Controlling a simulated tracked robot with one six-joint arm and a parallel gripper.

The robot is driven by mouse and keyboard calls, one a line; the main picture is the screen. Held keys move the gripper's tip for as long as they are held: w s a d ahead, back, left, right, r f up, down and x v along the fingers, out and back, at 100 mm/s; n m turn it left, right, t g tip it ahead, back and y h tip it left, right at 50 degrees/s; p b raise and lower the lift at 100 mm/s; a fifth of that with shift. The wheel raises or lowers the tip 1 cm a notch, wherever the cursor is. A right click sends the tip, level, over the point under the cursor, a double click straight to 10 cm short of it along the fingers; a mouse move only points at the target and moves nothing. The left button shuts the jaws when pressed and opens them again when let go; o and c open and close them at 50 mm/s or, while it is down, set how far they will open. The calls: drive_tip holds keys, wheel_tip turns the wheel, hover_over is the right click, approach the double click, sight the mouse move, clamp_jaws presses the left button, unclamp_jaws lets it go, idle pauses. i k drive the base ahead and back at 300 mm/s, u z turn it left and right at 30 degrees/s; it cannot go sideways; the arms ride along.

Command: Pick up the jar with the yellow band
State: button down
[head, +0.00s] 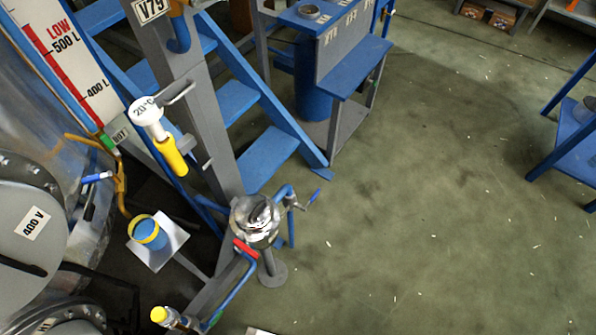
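The jar with the yellow band (148,233) is blue with a yellow band around its upper part. It stands on a small light-grey square shelf (173,247) at the lower left of the head view. Its opening faces up toward the camera. My gripper does not show in this view, so its state and its distance from the jar cannot be seen.
Blue stairs (235,101) rise behind. The green floor (430,220) at right is mostly clear.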

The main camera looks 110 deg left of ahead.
sight(143, 228)
drive_tip(key=u, duration=4.9)
